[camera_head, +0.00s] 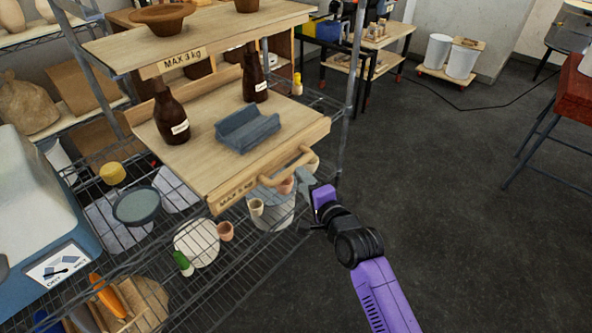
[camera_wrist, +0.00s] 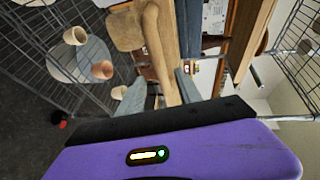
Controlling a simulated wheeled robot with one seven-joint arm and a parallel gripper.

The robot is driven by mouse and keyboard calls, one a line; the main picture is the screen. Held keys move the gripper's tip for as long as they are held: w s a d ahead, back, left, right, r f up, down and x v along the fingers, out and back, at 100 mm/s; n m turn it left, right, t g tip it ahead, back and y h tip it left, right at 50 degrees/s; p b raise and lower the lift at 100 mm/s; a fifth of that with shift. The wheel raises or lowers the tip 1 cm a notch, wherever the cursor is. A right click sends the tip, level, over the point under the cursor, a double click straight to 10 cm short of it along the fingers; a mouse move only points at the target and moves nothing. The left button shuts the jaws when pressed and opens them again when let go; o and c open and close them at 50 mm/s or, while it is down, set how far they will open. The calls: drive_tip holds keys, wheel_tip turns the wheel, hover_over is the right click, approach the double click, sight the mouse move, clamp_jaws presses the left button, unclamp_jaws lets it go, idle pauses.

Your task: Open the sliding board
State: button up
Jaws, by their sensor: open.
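The sliding board (camera_head: 200,163) is a light wooden shelf board on a wire rack, with a "MAX" label on its front edge. A wooden bar handle (camera_head: 285,170) runs along that edge; it also shows in the wrist view (camera_wrist: 155,35). My gripper (camera_head: 307,198) is at the right end of the handle, beside the board's front. In the wrist view my gripper's grey fingers (camera_wrist: 161,85) are apart, and the handle's near end appears between them. I cannot tell whether either finger touches it.
Two brown bottles (camera_head: 171,115) and a blue-grey holder (camera_head: 247,130) stand on the board. A fixed shelf marked "MAX 3 kg" (camera_head: 183,62) is above. Small pots (camera_head: 226,231) and plates (camera_head: 197,243) sit on the wire shelf below.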

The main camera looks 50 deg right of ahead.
sight(292, 168)
drive_tip(key=x, duration=0.7)
drive_tip(key=shift+w+d, duration=0.15)
drive_tip(key=shift+w, duration=0.1)
clamp_jaws()
drive_tip(key=shift+f, duration=0.1)
idle(1.1)
